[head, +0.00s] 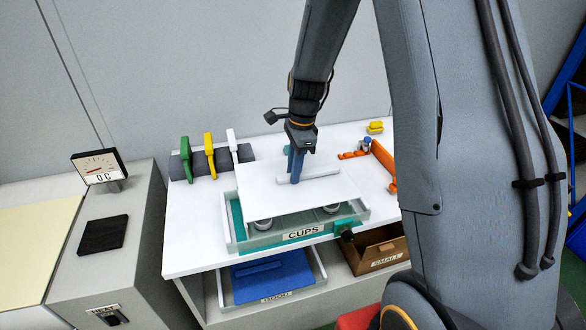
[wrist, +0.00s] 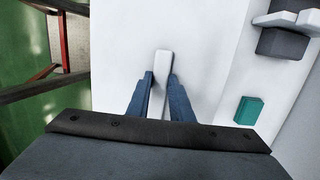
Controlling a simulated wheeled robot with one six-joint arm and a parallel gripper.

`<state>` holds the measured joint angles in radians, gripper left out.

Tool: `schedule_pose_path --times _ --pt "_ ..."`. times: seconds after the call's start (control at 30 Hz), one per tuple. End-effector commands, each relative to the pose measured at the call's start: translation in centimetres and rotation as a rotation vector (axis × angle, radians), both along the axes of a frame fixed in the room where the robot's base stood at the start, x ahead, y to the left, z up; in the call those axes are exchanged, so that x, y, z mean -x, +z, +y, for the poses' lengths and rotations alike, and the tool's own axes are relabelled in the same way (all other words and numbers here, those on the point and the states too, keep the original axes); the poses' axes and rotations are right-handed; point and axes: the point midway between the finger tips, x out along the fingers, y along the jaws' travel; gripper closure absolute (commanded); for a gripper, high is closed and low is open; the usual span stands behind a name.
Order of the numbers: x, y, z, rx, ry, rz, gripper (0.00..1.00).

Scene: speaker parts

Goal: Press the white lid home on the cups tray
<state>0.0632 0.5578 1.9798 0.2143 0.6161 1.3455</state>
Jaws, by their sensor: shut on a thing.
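The white lid (head: 262,194) is a flat panel with a raised bar handle (head: 322,172) on top. My gripper (head: 295,178) is shut on that handle, and the blue fingers stand on either side of it. In the wrist view the handle (wrist: 162,80) shows between my fingers (wrist: 158,85). The cups tray (head: 362,213) is pale with a CUPS label on its front. The lid is over the tray and looks raised, with round grey parts (head: 332,209) visible under its front edge. The lid's far side over the tray is hard to judge.
Green, yellow and white clamps (head: 209,150) stand in a dark rack at the table's back left. Orange parts (head: 384,160) lie on the right. A blue-lidded tray (head: 268,278) and a brown box (head: 378,252) sit on the shelf below. A meter (head: 100,168) stands left.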

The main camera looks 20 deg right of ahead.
Motion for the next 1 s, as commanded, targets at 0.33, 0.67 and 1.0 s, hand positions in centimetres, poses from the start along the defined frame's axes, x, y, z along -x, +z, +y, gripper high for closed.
schedule_pose_path --times 0.33,0.67,1.0 --pt "0.0 -0.6 0.4 0.0 0.014 0.006 1.0" --pt "0.0 -3.5 0.4 -0.001 0.014 0.006 1.0" --pt "0.0 -4.8 0.4 0.0 0.014 0.004 1.0"
